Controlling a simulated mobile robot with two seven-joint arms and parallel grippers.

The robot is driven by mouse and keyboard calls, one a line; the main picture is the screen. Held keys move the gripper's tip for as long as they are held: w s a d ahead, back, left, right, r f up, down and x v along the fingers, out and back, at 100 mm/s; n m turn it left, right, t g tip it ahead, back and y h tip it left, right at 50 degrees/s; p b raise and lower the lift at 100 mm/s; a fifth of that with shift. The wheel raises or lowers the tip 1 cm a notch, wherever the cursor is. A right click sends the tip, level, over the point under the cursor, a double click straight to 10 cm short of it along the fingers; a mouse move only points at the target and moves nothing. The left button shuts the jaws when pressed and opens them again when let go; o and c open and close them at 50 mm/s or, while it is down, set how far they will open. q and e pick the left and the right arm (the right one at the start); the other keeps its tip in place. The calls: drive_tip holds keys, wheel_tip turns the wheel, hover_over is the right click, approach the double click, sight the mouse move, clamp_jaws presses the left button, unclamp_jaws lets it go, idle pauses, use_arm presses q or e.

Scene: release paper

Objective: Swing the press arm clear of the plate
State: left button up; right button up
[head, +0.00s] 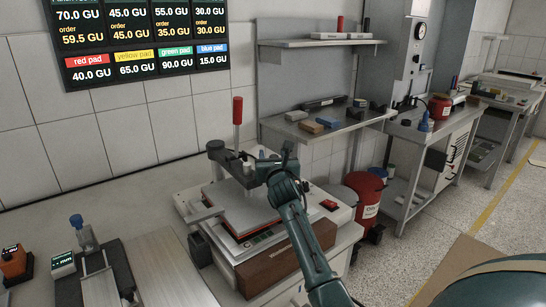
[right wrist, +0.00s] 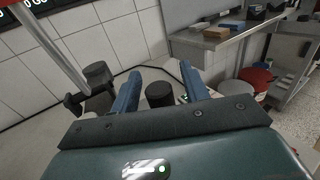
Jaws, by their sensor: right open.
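The press (head: 265,235) stands on the bench at centre, with a flat light-grey plate (head: 240,208). Its dark press arm (head: 226,156) lies over the rear of the plate, and a lever with a red handle (head: 238,110) stands upright beside it. My right gripper (head: 266,165) is over the plate at the press arm's right end, partly hiding it. In the right wrist view, its blue fingers (right wrist: 160,82) are spread apart. A dark round knob (right wrist: 160,95) shows between them; contact cannot be told. My left gripper is not in view.
Left of the press are a grey device with a blue knob (head: 84,229) and an orange box (head: 14,262). A shelf (head: 330,128) with small blocks is behind right. A red drum (head: 366,190) stands on the floor to the right.

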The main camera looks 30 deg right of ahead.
clamp_jaws()
idle(0.5)
